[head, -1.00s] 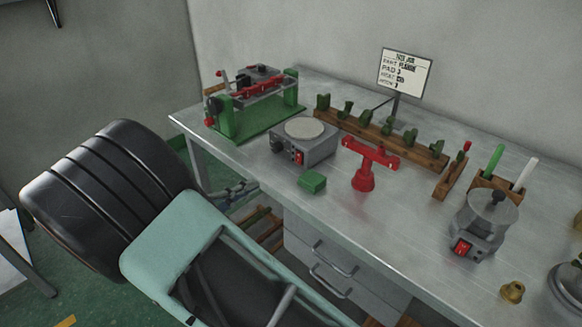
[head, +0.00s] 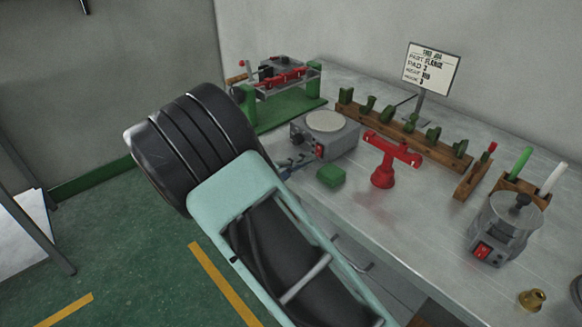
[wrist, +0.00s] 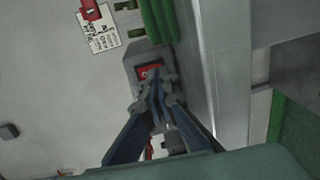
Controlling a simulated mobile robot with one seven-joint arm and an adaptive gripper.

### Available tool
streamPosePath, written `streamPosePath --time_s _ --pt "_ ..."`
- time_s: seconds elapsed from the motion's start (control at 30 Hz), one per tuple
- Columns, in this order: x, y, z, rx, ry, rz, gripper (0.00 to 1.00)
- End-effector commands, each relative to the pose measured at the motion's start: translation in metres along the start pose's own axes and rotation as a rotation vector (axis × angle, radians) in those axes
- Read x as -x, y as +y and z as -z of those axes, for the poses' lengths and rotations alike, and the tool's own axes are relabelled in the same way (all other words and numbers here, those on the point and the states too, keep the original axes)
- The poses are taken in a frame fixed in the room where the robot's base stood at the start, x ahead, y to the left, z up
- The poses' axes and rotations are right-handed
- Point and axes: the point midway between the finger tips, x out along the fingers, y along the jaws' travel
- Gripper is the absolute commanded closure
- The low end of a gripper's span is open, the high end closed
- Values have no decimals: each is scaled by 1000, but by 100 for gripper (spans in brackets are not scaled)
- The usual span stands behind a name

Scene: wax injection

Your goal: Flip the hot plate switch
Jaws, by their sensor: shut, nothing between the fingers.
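The hot plate (head: 325,136) is a grey box with a round pale top, standing on the bench near its front edge. Its red switch (head: 319,150) is on the front face, beside a dark knob. In the wrist view the red switch (wrist: 150,72) shows on the grey housing just beyond my fingertips. My gripper (head: 292,165) is shut and empty, low in front of the hot plate at the bench edge. In the wrist view my gripper (wrist: 157,92) has its blue-grey fingers together. I cannot tell whether the tips touch the switch, or which way it is set.
A green block (head: 331,176) and a red stand (head: 382,176) are right of the hot plate. A green-based machine (head: 262,112) is behind it to the left. A grey pot (head: 500,235) with another red switch stands farther right.

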Motion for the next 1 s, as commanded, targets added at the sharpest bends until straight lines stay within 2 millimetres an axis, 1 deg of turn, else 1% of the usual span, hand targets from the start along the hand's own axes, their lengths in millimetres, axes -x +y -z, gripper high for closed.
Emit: streamPosePath --time_s 0.03,0.1,0.2,0.57,0.87,0.93,1.0 --pt "-6 0 0 0 -1 1 100" --pt "-10 0 0 -1 -1 1 100" --pt "-13 0 0 -1 0 0 100" --pt "-14 0 0 -1 0 -1 100" --pt "-21 -8 0 0 -1 -66 100" --pt "-21 -3 0 -1 0 -73 100" --pt "-21 -2 0 -1 0 -72 100"
